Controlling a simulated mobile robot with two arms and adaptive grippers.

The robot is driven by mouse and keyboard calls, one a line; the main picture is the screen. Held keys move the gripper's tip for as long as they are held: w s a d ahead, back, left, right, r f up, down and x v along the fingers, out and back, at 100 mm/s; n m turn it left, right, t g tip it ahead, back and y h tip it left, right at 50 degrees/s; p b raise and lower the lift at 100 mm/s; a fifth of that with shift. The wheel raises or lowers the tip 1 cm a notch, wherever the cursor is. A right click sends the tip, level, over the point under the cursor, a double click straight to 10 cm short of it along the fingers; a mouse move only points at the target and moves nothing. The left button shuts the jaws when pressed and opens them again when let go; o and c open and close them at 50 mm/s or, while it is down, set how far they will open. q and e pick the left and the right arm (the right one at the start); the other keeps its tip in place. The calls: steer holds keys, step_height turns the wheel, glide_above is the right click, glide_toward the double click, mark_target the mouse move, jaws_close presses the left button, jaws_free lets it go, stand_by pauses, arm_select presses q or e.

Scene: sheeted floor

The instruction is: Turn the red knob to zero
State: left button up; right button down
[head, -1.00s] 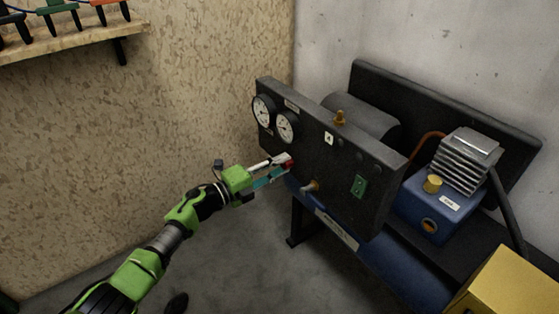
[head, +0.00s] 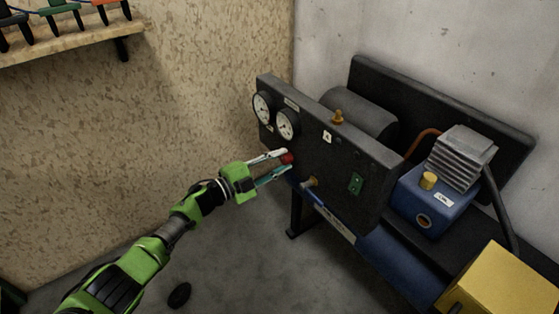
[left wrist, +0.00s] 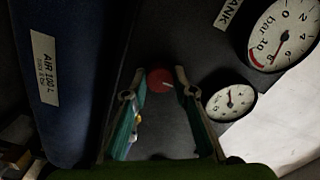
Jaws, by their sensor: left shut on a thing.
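The red knob (head: 287,158) is on the front of the dark panel (head: 345,165), below the two white dial gauges. My left gripper (head: 289,159) is at the panel with a finger on either side of the knob, shut on it. In the left wrist view the red knob (left wrist: 160,80) sits between the fingertips, and its white mark points right and slightly down. Any scale around the knob is too dark to read. The small gauge (left wrist: 231,102) and the larger bar gauge (left wrist: 284,36) are to its right there. My right gripper is not in view.
A brass valve (head: 310,182) and a green switch (head: 355,183) are on the panel right of the knob. A blue compressor (head: 437,205) and a yellow box (head: 503,285) stand further right. A wooden shelf (head: 75,38) is at upper left. The floor below is mostly clear.

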arm_select(q)
steer(key=shift+a, duration=0.1)
steer(key=o, duration=1.1)
steer(key=v, duration=1.2)
steer(key=shift+f, duration=0.1)
